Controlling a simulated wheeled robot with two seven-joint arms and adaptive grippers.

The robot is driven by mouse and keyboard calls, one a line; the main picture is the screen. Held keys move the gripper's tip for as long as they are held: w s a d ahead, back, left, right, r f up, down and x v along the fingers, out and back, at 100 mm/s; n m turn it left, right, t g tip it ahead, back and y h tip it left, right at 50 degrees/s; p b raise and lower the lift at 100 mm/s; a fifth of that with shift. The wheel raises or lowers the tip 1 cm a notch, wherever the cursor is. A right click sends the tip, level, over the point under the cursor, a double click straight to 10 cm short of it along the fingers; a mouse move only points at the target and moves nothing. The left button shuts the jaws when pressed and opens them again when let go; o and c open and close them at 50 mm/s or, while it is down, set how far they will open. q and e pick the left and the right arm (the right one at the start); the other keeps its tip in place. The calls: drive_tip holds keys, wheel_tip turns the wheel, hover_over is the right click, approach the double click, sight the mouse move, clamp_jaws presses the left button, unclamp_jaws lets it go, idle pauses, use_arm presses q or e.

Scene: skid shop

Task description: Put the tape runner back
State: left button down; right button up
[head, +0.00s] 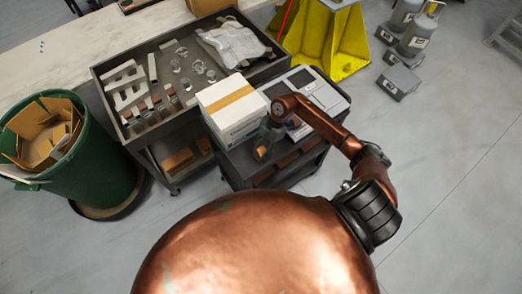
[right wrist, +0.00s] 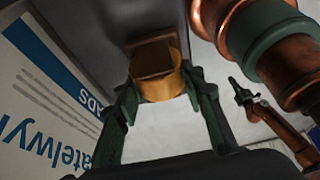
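The tape runner, an orange-yellow round body with a brown block on it, shows in the right wrist view (right wrist: 160,84) between the fingertips of my right gripper (right wrist: 161,88). The fingertips meet its two sides, so the gripper looks shut on it. In the head view my right gripper (head: 267,140) points down over the front of the dark cart (head: 238,163), beside the white box. The tape runner is a small orange patch there (head: 261,152), partly hidden by the gripper. Whether it touches the cart top is unclear. My left gripper (right wrist: 246,92) is small in the right wrist view, its opening unclear.
The white box (head: 226,118) with a tan strip stands close left of the gripper. A grey device (head: 303,80) lies on the cart behind. A dark tray cart (head: 175,110) holds several parts. A green bin (head: 85,170) stands left; a yellow stand (head: 345,45) stands behind.

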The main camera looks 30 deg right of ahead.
drive_tip(key=o, duration=0.4)
drive_tip(key=b+v, duration=0.1)
drive_tip(key=v, duration=1.1)
drive_tip(key=shift+r+b, duration=0.1)
drive_tip(key=shift+b, duration=0.2)
drive_tip(key=shift+a, duration=0.1)
